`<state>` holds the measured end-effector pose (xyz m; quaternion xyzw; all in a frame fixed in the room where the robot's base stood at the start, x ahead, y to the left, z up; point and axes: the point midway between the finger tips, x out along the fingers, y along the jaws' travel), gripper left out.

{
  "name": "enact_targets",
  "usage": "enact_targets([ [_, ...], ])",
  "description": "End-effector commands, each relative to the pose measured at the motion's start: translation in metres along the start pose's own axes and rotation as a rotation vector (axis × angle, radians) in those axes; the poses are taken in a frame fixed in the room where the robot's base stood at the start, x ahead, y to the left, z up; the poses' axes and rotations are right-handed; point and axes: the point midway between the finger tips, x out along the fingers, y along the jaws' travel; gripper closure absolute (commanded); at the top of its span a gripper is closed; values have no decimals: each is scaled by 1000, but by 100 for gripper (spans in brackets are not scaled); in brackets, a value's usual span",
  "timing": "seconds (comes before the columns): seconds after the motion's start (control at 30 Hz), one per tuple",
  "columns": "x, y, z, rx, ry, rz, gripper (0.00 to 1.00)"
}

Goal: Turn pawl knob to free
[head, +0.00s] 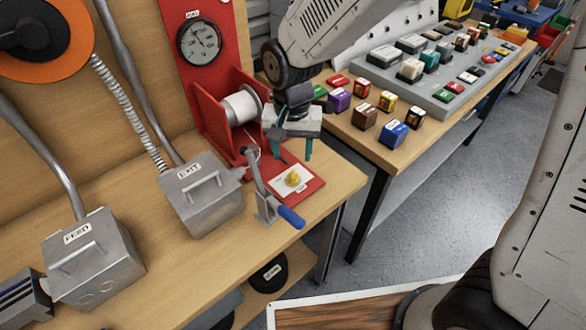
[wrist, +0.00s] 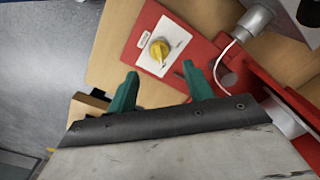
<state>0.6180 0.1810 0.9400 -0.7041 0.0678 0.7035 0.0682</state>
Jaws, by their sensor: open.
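The yellow pawl knob (head: 293,179) sits on a white label plate (head: 283,186) on the red base of the winch. In the wrist view the knob (wrist: 159,49) lies ahead of the fingers, with a pale line on its face. My gripper (head: 292,154) has its teal fingers apart and empty, pointing down above the back of the red plate. In the wrist view my gripper (wrist: 160,82) shows a clear gap between its fingertips, and neither touches the knob. The plate's lettering is too small to read.
A crank with a blue handle (head: 291,217) stands just left of the knob. The red winch frame with its white spool (head: 242,106) and a pressure gauge (head: 199,41) are behind. Grey EXIT (head: 200,200) and FEED (head: 92,262) boxes stand left. Coloured blocks (head: 364,117) sit on the neighbouring bench.

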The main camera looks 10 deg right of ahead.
Motion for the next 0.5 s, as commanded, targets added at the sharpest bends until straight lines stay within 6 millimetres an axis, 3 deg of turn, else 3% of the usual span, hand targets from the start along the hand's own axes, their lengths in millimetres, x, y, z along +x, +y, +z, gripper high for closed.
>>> enact_targets([
  [0.3, 51, 1, 1, 0, -3, 2, 49],
  [0.5, 66, 1, 0, -1, -1, 1, 49],
])
